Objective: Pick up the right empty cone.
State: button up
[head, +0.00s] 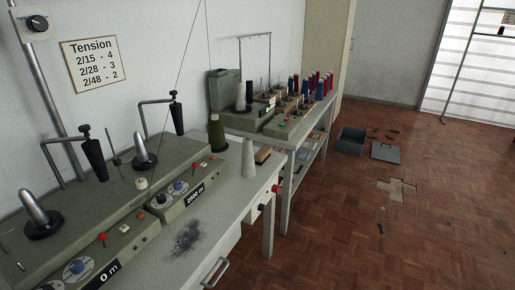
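A pale grey, bare-looking cone (248,160) stands upright near the right end of the grey winding bench (222,205). I see only one bare pale cone on this bench. My gripper is not in view.
The winding machine (100,222) has black tapered holders (94,158) on bent arms and metal spindles (40,210). Dark fluff (187,236) lies on the bench. A brown block (262,155) lies behind the pale cone. Parquet floor (340,220) at right is mostly clear.

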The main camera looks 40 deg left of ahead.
aim_at(248, 171)
jog(key=u, duration=0.5)
jog(key=i, duration=1.5)
jog(key=u, duration=1.75)
jog(key=i, duration=0.95)
jog(key=u, duration=0.65)
